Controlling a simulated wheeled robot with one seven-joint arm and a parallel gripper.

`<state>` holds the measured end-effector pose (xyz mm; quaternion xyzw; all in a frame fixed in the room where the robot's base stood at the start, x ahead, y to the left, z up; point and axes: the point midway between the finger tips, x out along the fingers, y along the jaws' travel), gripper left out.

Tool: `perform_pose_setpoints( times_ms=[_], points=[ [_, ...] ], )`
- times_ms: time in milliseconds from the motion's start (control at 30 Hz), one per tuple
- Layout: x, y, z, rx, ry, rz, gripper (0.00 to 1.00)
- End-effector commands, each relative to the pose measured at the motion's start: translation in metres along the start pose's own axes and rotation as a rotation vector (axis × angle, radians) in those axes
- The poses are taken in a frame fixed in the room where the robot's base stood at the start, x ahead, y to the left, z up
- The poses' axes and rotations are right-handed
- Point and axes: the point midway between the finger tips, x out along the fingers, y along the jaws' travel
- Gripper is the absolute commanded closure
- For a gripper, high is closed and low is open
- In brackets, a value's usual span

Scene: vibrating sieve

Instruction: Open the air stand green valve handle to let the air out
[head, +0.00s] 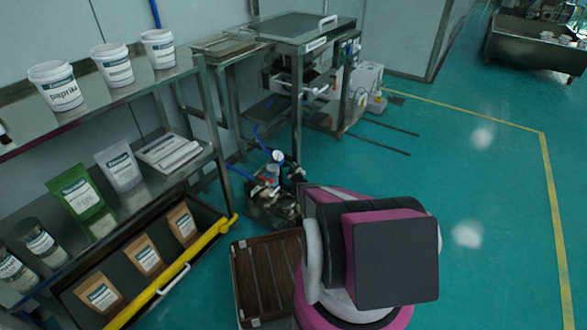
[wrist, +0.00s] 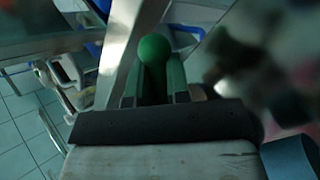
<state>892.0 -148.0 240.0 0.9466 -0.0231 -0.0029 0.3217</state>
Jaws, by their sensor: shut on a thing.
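The green valve handle (wrist: 153,50) has a round knob and shows at the top centre of the wrist view. My gripper (wrist: 154,88) is shut on it, with a finger on each side and the knob standing out beyond the fingertips. In the head view the air stand (head: 270,188) is a low cluster of metal fittings with a round gauge, a red part and blue hose. My arm covers its right side there. The handle and the fingers cannot be made out in the head view.
A shelf rack (head: 140,95) with tubs, pouches and jars stands at left. A yellow rail (head: 172,268) and a brown slatted crate (head: 240,285) are near the stand. A steel table (head: 295,28) is behind. Open green floor (head: 490,200) lies to the right.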

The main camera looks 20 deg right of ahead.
Motion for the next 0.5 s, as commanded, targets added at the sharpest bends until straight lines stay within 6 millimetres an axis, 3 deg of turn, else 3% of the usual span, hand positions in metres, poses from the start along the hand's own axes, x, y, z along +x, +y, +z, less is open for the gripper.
perform_pose_setpoints(
  times_ms=[500],
  points=[
    [0.007,0.011,-0.004,-0.227,0.176,0.133,1.0]
  ],
)
